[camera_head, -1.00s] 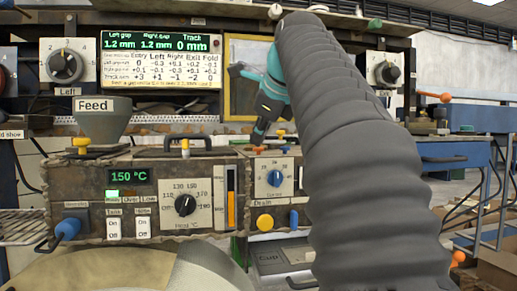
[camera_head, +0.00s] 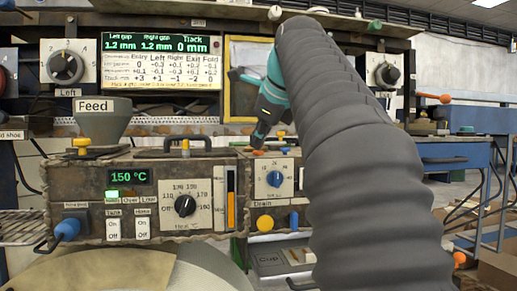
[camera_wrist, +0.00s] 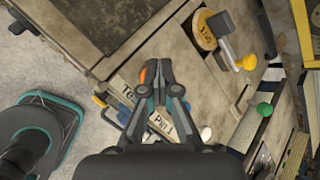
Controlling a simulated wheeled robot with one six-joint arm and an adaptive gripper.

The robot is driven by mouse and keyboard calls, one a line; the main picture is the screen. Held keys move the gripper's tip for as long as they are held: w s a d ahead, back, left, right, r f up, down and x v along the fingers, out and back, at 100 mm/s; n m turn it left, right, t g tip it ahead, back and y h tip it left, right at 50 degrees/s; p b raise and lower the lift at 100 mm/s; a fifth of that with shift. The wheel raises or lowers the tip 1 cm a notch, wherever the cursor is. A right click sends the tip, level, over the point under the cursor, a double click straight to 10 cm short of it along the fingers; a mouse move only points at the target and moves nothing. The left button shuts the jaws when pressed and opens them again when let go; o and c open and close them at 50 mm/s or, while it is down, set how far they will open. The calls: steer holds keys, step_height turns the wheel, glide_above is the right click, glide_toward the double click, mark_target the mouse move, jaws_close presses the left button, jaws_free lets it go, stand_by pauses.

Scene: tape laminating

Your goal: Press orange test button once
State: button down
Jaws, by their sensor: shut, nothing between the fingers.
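The orange test button (camera_head: 258,152) is on top of the right-hand box of the machine. My gripper (camera_head: 257,141) points down over it, with its tip at or just above the button; I cannot tell whether they touch. In the wrist view my gripper (camera_wrist: 158,70) is shut and empty. The orange button (camera_wrist: 144,74) shows there at the left fingertip, partly hidden by the finger. A label starting "Te" (camera_wrist: 127,93) lies just left of the fingers.
A blue dial (camera_head: 274,179) and a yellow knob (camera_head: 265,222) are on the box front. The heater box (camera_head: 150,200) with its handle stands to the left. In the wrist view, a yellow round part (camera_wrist: 205,30), a green knob (camera_wrist: 264,110) and a white knob (camera_wrist: 205,133) stand near the gripper.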

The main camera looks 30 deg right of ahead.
steer(key=shift+r+p, duration=0.95)
steer(key=shift+p, duration=0.2)
step_height(320, 180, up, 3)
steer(key=p, duration=0.2)
steer(key=shift+f+p, duration=0.15)
steer(key=shift+p, duration=0.25)
steer(key=shift+r, duration=1.15)
